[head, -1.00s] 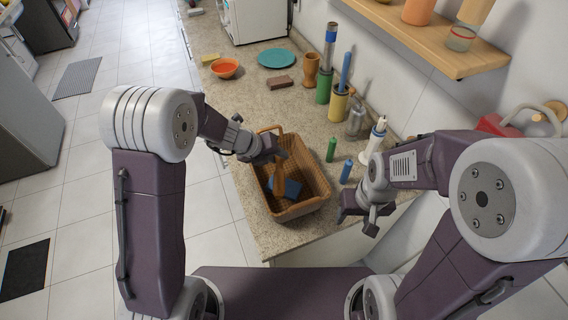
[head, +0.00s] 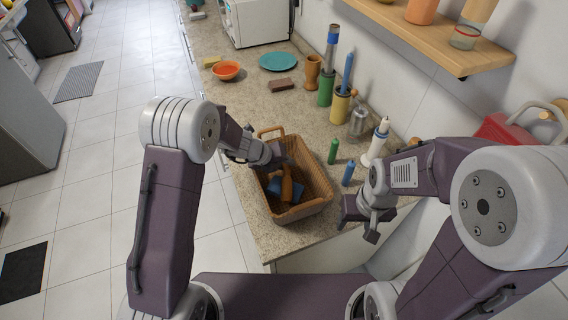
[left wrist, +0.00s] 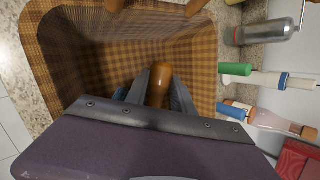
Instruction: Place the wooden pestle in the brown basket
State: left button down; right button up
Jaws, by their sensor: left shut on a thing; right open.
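The brown basket (head: 318,184) stands on the counter in the head view, and its woven wall (left wrist: 60,45) fills much of the left wrist view. My left gripper (head: 283,164) is over the basket, shut on the wooden pestle (head: 287,186). The pestle's rounded end (left wrist: 160,84) shows between the fingers in the left wrist view. The pestle hangs within the basket's outline; whether it touches the bottom I cannot tell. A blue thing (head: 273,187) lies in the basket, partly hidden by the pestle. My right gripper (head: 364,226) is open and empty, to the right of the basket.
A green bottle (head: 333,151) and a blue bottle (head: 348,173) stand just right of the basket. A shelf (head: 440,42) overhangs the right.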

pick_arm(q)
jog(key=c, duration=1.1)
grip_release()
jog(key=shift+f, duration=0.1)
jog(key=p+v, duration=0.3)
jog(key=v, duration=0.9)
jog(key=shift+r, duration=0.2)
